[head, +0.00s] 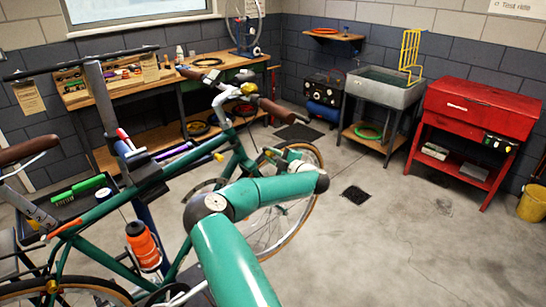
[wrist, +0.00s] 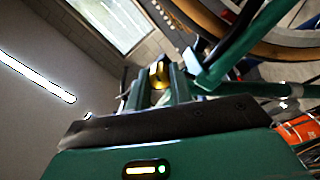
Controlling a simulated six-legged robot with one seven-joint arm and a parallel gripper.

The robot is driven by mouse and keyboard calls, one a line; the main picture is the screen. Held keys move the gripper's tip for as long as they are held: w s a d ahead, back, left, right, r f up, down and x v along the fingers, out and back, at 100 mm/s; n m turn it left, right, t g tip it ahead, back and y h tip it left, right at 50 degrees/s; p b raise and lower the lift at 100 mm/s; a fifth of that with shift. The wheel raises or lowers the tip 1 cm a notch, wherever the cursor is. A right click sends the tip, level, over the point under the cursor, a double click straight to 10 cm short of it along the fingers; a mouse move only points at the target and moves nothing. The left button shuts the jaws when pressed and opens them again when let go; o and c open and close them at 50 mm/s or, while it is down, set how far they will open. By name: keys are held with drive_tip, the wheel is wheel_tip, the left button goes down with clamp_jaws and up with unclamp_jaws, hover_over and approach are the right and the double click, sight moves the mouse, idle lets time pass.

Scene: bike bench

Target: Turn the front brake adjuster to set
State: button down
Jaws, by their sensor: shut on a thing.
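My gripper (wrist: 158,88) has its two dark green fingers on either side of a gold-coloured knob, which looks like the front brake adjuster (wrist: 158,74). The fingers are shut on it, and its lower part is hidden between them. In the head view my green arm reaches across the front of the green bike (head: 95,215) and bends back toward the fork, with its wrist in front of the front wheel (head: 312,205). The fingertips and the held knob are not clear there. The wrist view also shows a tyre (wrist: 245,42) and green tubes close to the fingers.
An orange bottle (head: 143,245) sits on the bike frame. A wooden workbench (head: 105,92) with tools stands behind the bike. A grey sink (head: 385,92) and a red cabinet (head: 478,108) line the back right.

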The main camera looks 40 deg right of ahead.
drive_tip(key=shift+r, duration=0.1)
idle(0.3)
drive_tip(key=c, duration=1.3)
unclamp_jaws()
drive_tip(key=shift+o, duration=0.2)
drive_tip(key=shift+s, duration=0.1)
drive_tip(key=s, duration=1.3)
drive_tip(key=shift+s+d, duration=0.2)
drive_tip(key=shift+s, duration=0.15)
